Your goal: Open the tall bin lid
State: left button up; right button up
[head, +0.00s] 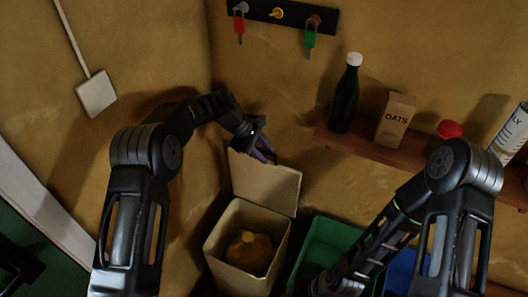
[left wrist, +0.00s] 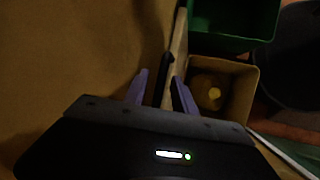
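The tall bin (head: 216,244) is cream and square, low in the middle of the head view. Its lid (head: 265,185) stands raised, nearly upright, at the bin's back, and the mouth is uncovered. A rounded yellow thing (head: 249,252) lies inside. My left gripper (head: 262,147) is at the lid's top edge. In the left wrist view its purple fingers (left wrist: 160,92) are apart, with the lid's edge (left wrist: 176,45) running between them; firm contact cannot be seen.
A green bin (head: 325,245) and a blue bin (head: 398,272) stand to the right. Above them a wall shelf (head: 368,149) holds a dark bottle (head: 345,97), an oats box (head: 395,118) and a can (head: 511,133). A hook rail (head: 340,20) with keys hangs above.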

pick_arm(q)
jog(key=shift+r, duration=0.1)
jog(key=b+v, duration=0.1)
jog(key=v, duration=0.6)
jog(key=shift+a+r, duration=0.15)
jog(key=shift+r, duration=0.1)
